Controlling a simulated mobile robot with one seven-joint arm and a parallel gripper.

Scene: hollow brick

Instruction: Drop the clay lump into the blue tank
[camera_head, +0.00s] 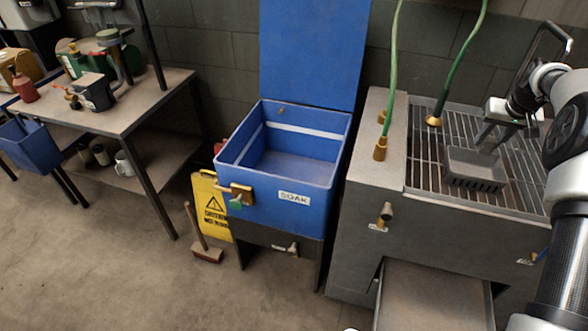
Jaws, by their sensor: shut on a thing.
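The blue tank (318,175) stands in the middle on dark legs, with its lid (312,50) raised against the wall. A label on its front reads SOAK. Its inside looks empty apart from a pale line around the walls. My gripper (492,141) is at the right, above the metal grate and away from the tank. Its fingers point down and meet the rear edge of a small grey slotted basket (474,180), and they look shut on it. I cannot make out a clay lump.
The grey sink bench (360,200) with its grate stands close to the tank's right, with green hoses (394,60) hanging above. A yellow sign (208,205) and a broom (205,252) are at the tank's left. A cluttered workbench (135,110) is further left. The floor in front is clear.

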